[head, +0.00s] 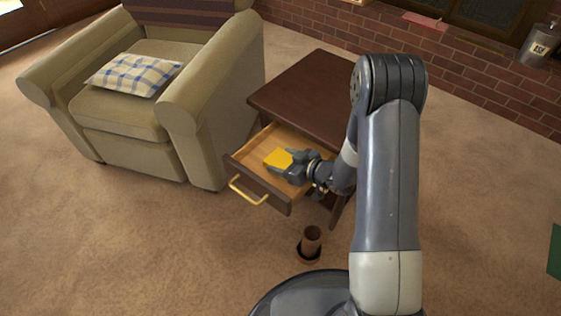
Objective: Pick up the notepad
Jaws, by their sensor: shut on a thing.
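A yellow notepad (277,159) is at the open drawer (248,155) of a dark wooden side table (312,88). My gripper (286,164) reaches in from the right and is shut on the notepad's right side. The fingers cover part of it. I cannot tell whether the notepad still touches the drawer's bottom.
A beige armchair (180,120) with a plaid cushion (134,75) stands close to the drawer's left. A brown cylindrical object (311,240) is on the carpet in front of the table. A brick ledge (470,60) runs behind. Carpet at the lower left is clear.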

